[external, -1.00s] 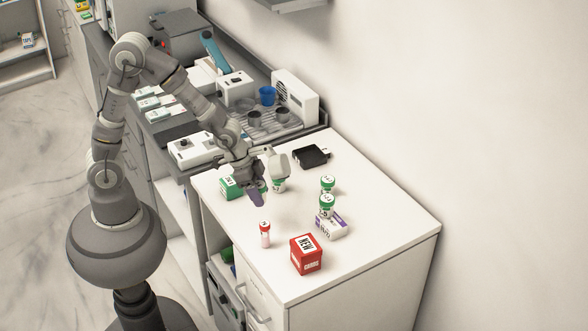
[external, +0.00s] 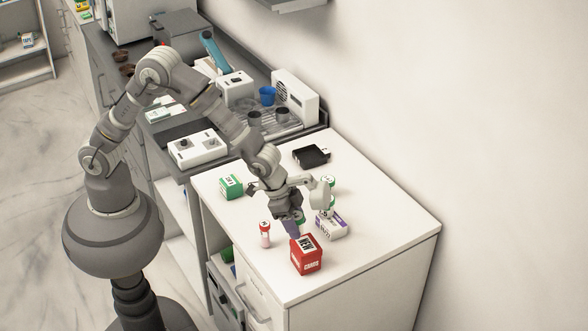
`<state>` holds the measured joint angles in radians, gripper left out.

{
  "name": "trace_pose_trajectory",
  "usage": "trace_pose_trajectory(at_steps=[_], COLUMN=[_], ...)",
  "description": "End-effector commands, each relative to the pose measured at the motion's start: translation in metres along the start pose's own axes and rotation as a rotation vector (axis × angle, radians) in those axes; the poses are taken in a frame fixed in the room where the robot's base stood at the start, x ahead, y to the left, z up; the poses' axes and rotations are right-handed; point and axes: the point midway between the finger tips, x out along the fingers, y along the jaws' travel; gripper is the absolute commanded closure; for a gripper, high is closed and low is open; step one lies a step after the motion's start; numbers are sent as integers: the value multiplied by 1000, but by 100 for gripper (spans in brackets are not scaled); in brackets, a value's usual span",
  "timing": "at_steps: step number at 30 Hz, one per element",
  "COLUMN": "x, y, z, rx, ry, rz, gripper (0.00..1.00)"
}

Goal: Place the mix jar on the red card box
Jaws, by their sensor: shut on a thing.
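The red card box (external: 306,255) stands near the front of the white counter, with a dark-on-white label on top. My gripper (external: 303,220) is above and just behind it, pointing down, shut on a jar that the fingers and arm almost wholly hide. I take this to be the mix jar, but its label cannot be read here. One green-capped jar (external: 328,182) stands behind the gripper, partly covered. Another jar (external: 326,213) is beside or on a white and purple box (external: 333,228); which of these is hard to tell.
A small red-capped vial (external: 265,234) stands left of the red box. A green box (external: 231,187) and a black case (external: 311,156) are farther back. The counter's right front part (external: 385,235) is clear. A wall runs along the right.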

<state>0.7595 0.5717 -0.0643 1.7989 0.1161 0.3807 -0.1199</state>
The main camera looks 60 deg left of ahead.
Motion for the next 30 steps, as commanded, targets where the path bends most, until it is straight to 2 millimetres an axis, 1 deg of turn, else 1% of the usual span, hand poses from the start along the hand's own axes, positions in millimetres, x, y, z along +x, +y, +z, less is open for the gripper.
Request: trace_pose_trajectory(at_steps=[1, 3, 7, 9, 12, 15, 22, 26, 27, 29, 30], x=[5, 8, 12, 18, 37, 47, 46, 50, 49, 49, 49], y=[0, 0, -1, -1, 0, 0, -1, -1, -1, -1, -1], z=[-8, -15, -23, -27, -17, -13, -13, -12, -12, -12, -12], rx=[-1, 0, -1, -1, 0, -1, -1, -1, -1, -1, -1], ry=[0, 0, 0, -1, -5, -2, -1, -1, -1, -1, -1], rz=[0, 0, 0, 0, 0, 1, 0, 0, 0, 0, 0], gripper=[79, 79, 79, 79, 79, 79, 79, 79, 39, 25, 23])
